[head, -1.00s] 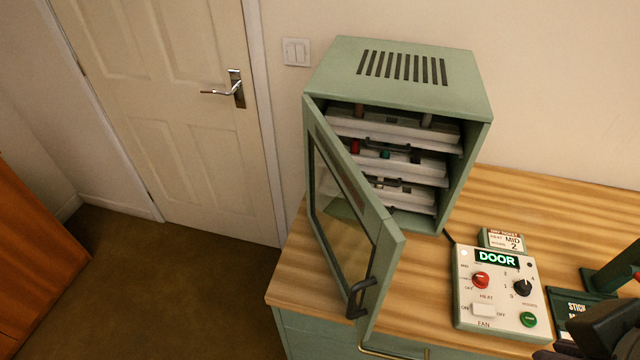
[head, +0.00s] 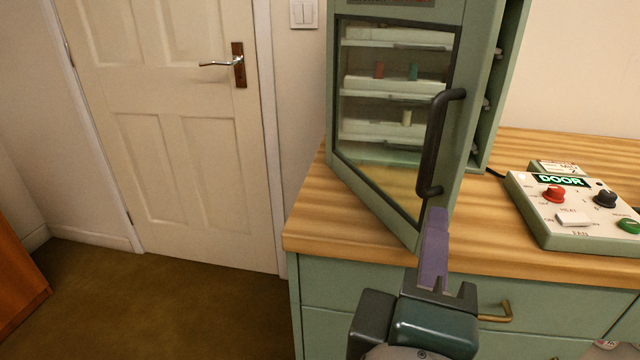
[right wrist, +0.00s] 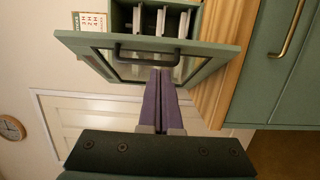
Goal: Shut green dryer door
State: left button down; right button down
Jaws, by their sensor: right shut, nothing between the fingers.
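The green dryer (head: 505,90) stands on the wooden counter. Its glazed door (head: 391,120), hinged at the left, is ajar, with an open gap along its right side. Trays show through the glass. A black bar handle (head: 437,140) is on the door's free side. My right gripper (head: 436,215) is shut and empty, its purple fingers pointing at the door's lower free corner, just below the handle. In the right wrist view the fingertips (right wrist: 160,76) are close to the door face by the handle (right wrist: 146,53); contact cannot be told. My left gripper is out of view.
A control box (head: 570,210) with a lit "DOOR" display sits on the counter (head: 350,220) to the right. Green drawers with a brass handle (head: 495,312) are below. A white room door (head: 170,140) and open floor lie to the left.

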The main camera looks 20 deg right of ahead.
jog(key=p, duration=0.1)
send_near(442, 161)
jog(key=x, duration=0.4)
jog(key=shift+w+d, duration=0.25)
jog(key=shift+w, duration=0.1)
jog(key=shift+w+d, duration=0.35)
